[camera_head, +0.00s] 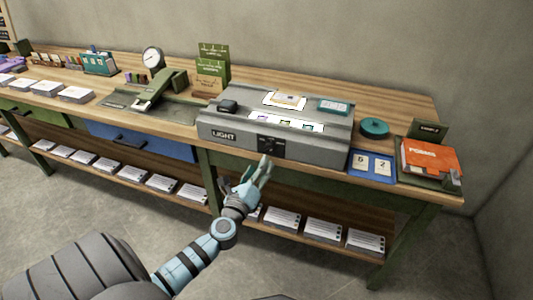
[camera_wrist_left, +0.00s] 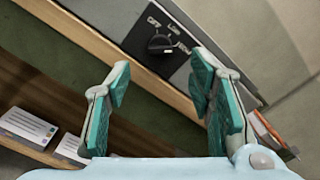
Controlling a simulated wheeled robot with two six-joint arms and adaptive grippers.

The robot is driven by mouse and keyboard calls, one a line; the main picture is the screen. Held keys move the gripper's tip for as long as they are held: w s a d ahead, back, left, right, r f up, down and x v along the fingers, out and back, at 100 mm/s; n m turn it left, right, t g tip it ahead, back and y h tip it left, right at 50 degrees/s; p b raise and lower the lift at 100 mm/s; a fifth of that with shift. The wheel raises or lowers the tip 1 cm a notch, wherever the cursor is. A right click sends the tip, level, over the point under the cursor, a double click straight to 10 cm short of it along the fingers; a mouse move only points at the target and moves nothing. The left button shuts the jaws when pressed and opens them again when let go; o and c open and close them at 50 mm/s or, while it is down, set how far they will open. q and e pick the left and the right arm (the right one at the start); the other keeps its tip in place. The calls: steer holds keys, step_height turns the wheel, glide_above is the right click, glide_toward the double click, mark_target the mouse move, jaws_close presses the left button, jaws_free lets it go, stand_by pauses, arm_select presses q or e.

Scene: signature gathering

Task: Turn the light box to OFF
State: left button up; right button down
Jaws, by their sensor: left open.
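The light box (camera_head: 229,124) is a grey unit marked LIGHT on the wooden bench, with lit white panels on top. Its dark switch plate with a round knob (camera_head: 271,147) is on the front face. My right gripper is not in view.
The bench (camera_head: 424,107) also holds a blue card tray (camera_head: 371,165), a teal disc (camera_head: 374,127) and an orange forms folder (camera_head: 431,155) to the right. A press-like tool (camera_head: 156,90) stands left. A lower shelf (camera_head: 340,225) holds several card stacks.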

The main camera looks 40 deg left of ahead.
mark_target(268, 150)
arm_select(q)
steer(key=b+x, duration=0.1)
steer(key=x, duration=0.7)
steer(key=shift+f, duration=0.1)
steer(key=shift+c, duration=0.4)
jaws_close()
